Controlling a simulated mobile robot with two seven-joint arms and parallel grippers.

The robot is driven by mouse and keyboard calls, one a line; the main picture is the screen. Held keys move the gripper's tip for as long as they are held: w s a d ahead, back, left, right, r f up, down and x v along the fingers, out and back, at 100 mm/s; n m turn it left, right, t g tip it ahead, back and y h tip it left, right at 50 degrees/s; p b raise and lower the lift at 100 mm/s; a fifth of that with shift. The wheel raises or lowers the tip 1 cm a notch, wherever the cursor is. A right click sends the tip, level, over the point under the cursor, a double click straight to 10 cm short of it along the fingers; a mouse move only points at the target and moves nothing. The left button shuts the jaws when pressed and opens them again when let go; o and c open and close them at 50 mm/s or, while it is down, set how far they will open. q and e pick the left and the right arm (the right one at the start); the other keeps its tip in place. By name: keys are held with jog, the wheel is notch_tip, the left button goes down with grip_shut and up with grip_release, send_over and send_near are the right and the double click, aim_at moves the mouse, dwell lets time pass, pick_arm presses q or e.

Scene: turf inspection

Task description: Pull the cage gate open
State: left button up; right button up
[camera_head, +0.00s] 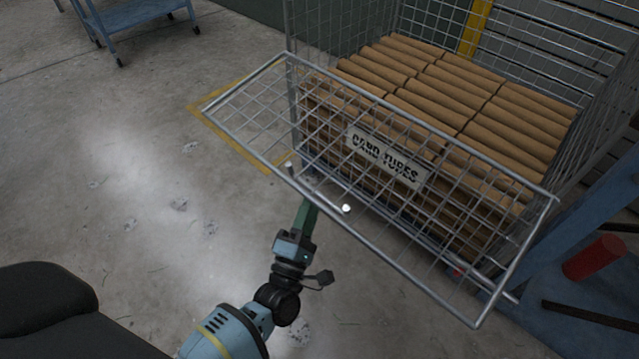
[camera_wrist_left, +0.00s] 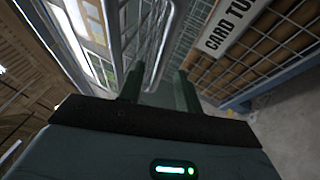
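The cage gate (camera_head: 240,120) is a grey wire-mesh panel with a tubular frame. In the head view it tilts out from the front of the cage, its near rail standing out over the floor. My left gripper (camera_head: 309,190) is just below that near rail, partly hidden by it. In the left wrist view its two fingers (camera_wrist_left: 159,88) are apart, and the gate's frame and mesh (camera_wrist_left: 165,45) run up beyond and between them. I cannot tell whether they touch it. My right gripper is not in view.
The cage (camera_head: 345,30) holds stacked brown card tubes (camera_head: 460,90) behind a "CARD TUBES" sign (camera_head: 387,157). A blue frame with a red cylinder (camera_head: 595,257) stands at the right. A blue trolley (camera_head: 135,15) is far left. The floor at left is clear.

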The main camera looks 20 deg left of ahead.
pick_arm(q)
jog(key=b+x, duration=0.1)
jog(key=x, duration=0.5)
jog(key=shift+w, duration=0.1)
grip_shut()
